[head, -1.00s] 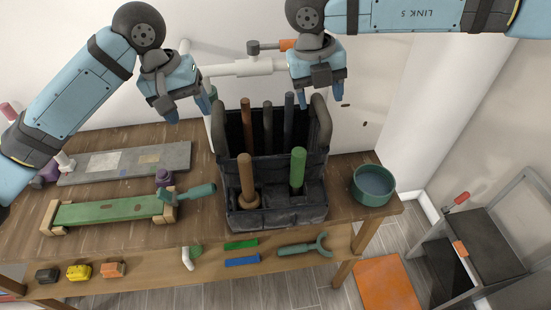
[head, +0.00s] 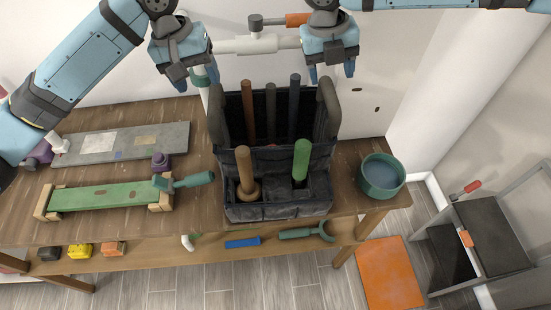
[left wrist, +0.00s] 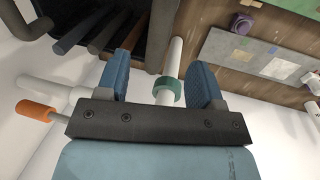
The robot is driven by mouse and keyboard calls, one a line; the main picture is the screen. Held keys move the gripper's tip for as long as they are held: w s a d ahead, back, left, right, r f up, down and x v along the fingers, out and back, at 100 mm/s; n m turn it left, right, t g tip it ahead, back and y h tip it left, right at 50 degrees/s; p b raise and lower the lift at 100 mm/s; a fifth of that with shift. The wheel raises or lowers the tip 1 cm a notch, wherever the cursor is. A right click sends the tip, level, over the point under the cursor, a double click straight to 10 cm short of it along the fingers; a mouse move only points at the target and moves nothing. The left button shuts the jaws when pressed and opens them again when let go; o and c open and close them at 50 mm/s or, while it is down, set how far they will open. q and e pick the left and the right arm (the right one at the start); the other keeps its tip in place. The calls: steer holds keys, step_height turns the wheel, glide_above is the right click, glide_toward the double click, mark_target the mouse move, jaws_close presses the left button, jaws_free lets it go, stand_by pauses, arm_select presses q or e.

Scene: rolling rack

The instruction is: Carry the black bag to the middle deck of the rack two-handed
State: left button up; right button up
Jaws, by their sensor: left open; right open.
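The black bag (head: 278,211) is an open tool bag standing upright on the wooden workbench, with several tool handles sticking up from it and a padded handle on each side. My left gripper (head: 196,80) is open and empty, above and left of the bag's left handle (head: 219,115). My right gripper (head: 332,76) is open and empty, just above the bag's right handle (head: 328,108). In the left wrist view the left fingers (left wrist: 160,85) are apart, with the bag (left wrist: 85,20) at upper left. A grey rack (head: 480,235) stands on the floor at right.
A teal bowl (head: 381,177) stands right of the bag. A green board (head: 105,195) and a grey slab (head: 120,145) lie left of it. White pipes (head: 250,44) run along the wall behind. An orange mat (head: 389,275) lies on the floor.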

mark_target(212, 104)
arm_select(q)
steer(key=f, duration=0.3)
steer(key=d+f, duration=0.1)
steer(key=f, duration=0.3)
steer(key=d+f, duration=0.1)
steer(key=f, duration=0.2)
steer(key=shift+f, duration=0.35)
arm_select(e)
steer(key=f, duration=0.3)
steer(key=d+f, duration=0.1)
steer(key=f, duration=0.3)
steer(key=d+f, duration=0.1)
steer(key=f, duration=0.2)
steer(key=shift+f, duration=0.4)
arm_select(q)
jaws_close()
arm_select(e)
jaws_close()
arm_select(q)
steer(key=shift+w+d+r, duration=0.1)
steer(key=shift+w+r, duration=0.1)
arm_select(e)
steer(key=shift+w+r, duration=0.2)
steer(key=shift+r, duration=0.05)
